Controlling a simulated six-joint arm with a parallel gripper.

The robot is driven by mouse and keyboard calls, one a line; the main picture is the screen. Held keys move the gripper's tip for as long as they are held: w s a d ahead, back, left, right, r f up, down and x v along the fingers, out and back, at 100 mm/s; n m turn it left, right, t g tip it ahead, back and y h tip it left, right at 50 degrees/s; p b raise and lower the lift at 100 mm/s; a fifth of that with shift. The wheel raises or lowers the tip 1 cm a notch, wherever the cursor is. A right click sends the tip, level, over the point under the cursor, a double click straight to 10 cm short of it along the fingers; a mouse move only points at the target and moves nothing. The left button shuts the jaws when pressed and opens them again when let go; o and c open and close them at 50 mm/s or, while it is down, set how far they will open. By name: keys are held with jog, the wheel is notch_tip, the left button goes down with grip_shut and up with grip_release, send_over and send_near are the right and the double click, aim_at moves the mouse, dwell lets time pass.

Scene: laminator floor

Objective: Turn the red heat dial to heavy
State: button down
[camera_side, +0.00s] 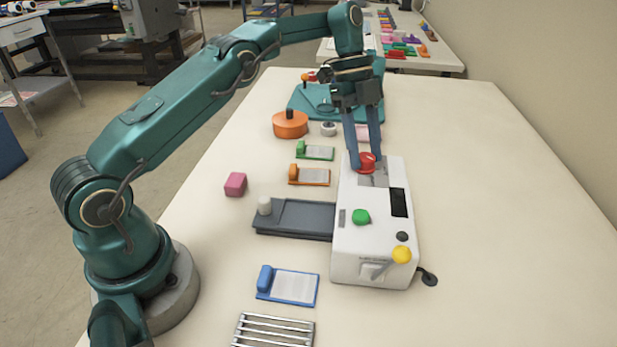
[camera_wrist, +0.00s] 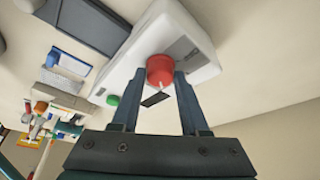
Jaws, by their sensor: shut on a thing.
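The red heat dial (camera_side: 367,161) sits on top of the white laminator (camera_side: 375,255), at its far end. It also shows in the wrist view (camera_wrist: 160,70), with a pale pointer mark on it. My gripper (camera_side: 366,157) comes down from above and is shut on the red dial, one finger on each side. In the wrist view my gripper (camera_wrist: 161,78) has its fingertips at the dial's edges. The fingers hide part of the dial's sides. I cannot read any setting marks around the dial.
The laminator also carries a green button (camera_side: 361,217), a dark display (camera_side: 398,203) and a yellow-knobbed lever (camera_side: 401,255). A grey tray (camera_side: 300,215) adjoins its left side. The right tabletop is clear.

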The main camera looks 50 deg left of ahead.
dwell(0.5)
jog(key=shift+c, duration=2.1)
grip_release()
jog(key=shift+s+n, duration=0.1)
jog(key=shift+n, duration=0.4)
